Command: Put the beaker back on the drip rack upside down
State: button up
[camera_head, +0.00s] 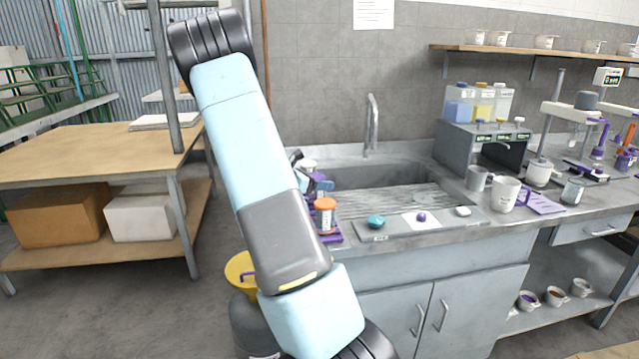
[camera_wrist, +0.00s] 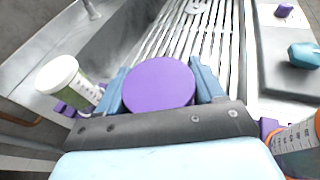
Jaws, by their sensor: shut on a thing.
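My gripper (camera_wrist: 160,78) has its blue fingers shut on the sides of a thing with a round, flat purple face (camera_wrist: 159,85). This face is turned to the wrist camera; I take it as the beaker, but its sides and its far end are hidden. In the head view my gripper (camera_head: 318,184) is partly behind my arm, at the left front of the sink, and the held thing cannot be made out. The ribbed metal drip rack (camera_head: 400,202) lies beside the basin; in the wrist view its bars (camera_wrist: 190,38) run just beyond the held thing.
An orange-lidded jar (camera_head: 325,214) and a white-lidded jar (camera_wrist: 62,78) stand close on either side of my gripper. A grey tray (camera_head: 450,221) with a teal piece (camera_head: 376,221) lies along the front edge. A tap (camera_head: 371,125) rises behind the basin. Mugs (camera_head: 506,194) stand right.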

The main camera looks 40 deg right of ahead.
jog(key=shift+f, duration=0.6)
dwell(0.4)
jog(key=o, duration=1.3)
jog(key=shift+c, duration=0.2)
jog(key=v, duration=1.4)
jog(key=s+a+r+m+t+y, duration=0.2)
jog(key=s+a+r+m+y, duration=0.2)
jog(key=s+a, duration=0.5)
jog(key=s+a+r+m+t+y, duration=0.3)
jog(key=s+a+r+m+y, duration=0.2)
jog(key=s+a, duration=0.4)
jog(key=s+a+r+m+t+y, duration=0.2)
jog(key=s+a+r+m+y, duration=0.3)
jog(key=s+a, duration=0.4)
jog(key=shift+s+a+r+m+t, duration=0.3)
jog(key=shift+a+r+m+t, duration=0.15)
jog(key=shift+r+m, duration=0.4)
